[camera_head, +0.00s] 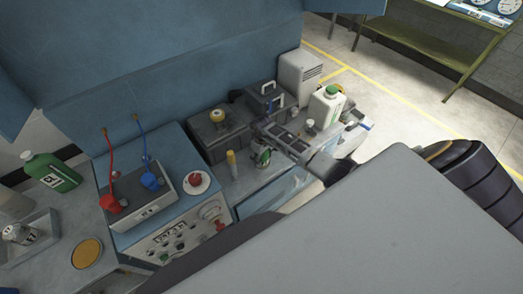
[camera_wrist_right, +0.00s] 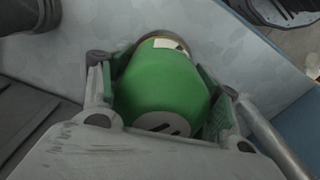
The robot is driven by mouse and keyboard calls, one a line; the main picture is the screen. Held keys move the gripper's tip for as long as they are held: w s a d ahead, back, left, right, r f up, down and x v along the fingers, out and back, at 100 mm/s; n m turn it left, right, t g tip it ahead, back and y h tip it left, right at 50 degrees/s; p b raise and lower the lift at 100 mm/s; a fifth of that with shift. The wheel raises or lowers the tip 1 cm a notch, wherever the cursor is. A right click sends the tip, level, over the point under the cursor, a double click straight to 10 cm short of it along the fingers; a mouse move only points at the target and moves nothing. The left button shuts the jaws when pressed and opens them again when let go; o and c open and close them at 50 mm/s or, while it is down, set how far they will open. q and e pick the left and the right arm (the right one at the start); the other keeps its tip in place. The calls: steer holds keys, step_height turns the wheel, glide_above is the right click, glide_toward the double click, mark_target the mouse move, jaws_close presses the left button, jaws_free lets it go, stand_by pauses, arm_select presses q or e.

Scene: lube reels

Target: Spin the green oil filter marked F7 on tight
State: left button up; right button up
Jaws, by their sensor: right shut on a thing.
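A green oil filter (camera_wrist_right: 160,85) fills the middle of the right wrist view, with a pale label near its far end and dark marks on a white patch at its near end. I cannot read F7 on it. My right gripper (camera_head: 268,143) is shut on it, one finger on each side. In the head view the filter (camera_head: 262,157) shows small beneath the fingers, low over the grey worktop. Whether its far end touches anything below is hidden. My left gripper is not in view.
Two dark grey cases (camera_head: 222,141) stand behind the gripper. A yellow tube (camera_head: 232,163) stands to its left and a white bottle (camera_head: 325,106) to its right. Further left are a control panel (camera_head: 180,240), a green bottle (camera_head: 50,171) and a tray (camera_head: 42,252) holding a pale canister (camera_head: 20,234).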

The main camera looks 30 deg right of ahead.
steer(key=shift+s+a+f, duration=0.2)
steer(key=shift+s+f, duration=0.2)
steer(key=o, duration=1.1)
steer(key=shift+c, duration=0.2)
steer(key=shift+o, duration=1.2)
steer(key=shift+w, duration=0.25)
steer(key=shift+w+d+r, duration=0.1)
steer(key=shift+r, duration=0.25)
steer(key=shift+r, duration=5.7)
